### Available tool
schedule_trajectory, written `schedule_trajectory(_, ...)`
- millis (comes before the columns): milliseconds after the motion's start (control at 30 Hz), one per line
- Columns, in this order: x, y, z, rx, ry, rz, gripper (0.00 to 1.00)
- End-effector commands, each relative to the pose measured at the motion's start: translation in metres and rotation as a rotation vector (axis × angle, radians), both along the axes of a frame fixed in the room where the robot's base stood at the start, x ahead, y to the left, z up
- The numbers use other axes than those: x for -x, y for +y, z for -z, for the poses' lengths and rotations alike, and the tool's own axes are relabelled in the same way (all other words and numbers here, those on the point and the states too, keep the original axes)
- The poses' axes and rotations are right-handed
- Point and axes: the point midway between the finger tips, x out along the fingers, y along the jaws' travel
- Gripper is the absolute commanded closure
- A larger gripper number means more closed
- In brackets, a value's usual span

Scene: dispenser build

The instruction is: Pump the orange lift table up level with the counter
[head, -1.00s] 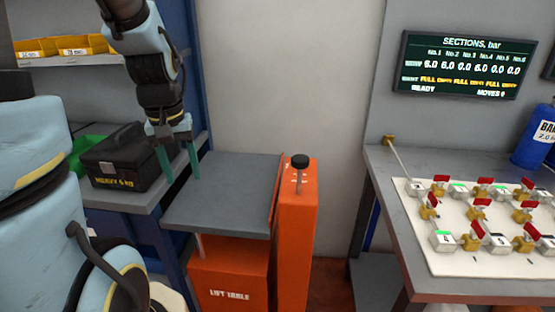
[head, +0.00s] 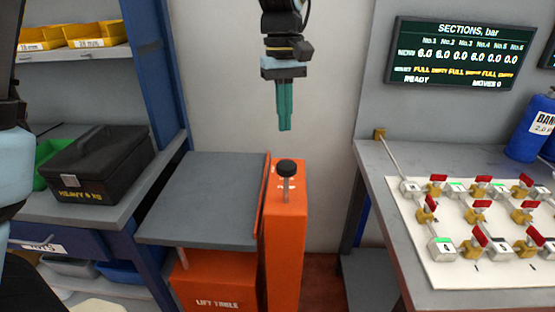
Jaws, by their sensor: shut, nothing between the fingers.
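The orange lift table (head: 217,285) stands between two worktops in the head view, with a flat grey platform (head: 203,200) on top. The platform looks near the height of the left counter (head: 105,205); I cannot tell whether they are exactly level. An orange post (head: 288,225) at its right side carries a lever with a round black knob (head: 287,166), standing upright. My gripper (head: 285,128) points down above the knob, shut and empty, with a visible gap. I cannot tell its depth against the knob.
A black toolbox marked heavy (head: 100,165) sits on the left counter beside a green bin (head: 47,155). At right, a bench (head: 385,200) holds a white valve board (head: 430,260) and a blue cylinder (head: 528,130). A display (head: 458,55) hangs above.

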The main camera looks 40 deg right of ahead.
Motion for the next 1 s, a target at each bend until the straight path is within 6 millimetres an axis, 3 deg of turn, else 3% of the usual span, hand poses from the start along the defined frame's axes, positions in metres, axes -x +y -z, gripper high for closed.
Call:
schedule_trajectory(533,0.002,-0.001,0.007,-0.001,0.001,0.001,1.00)
schedule_trajectory(1000,0.007,0.001,0.061,-0.001,0.002,0.001,1.00)
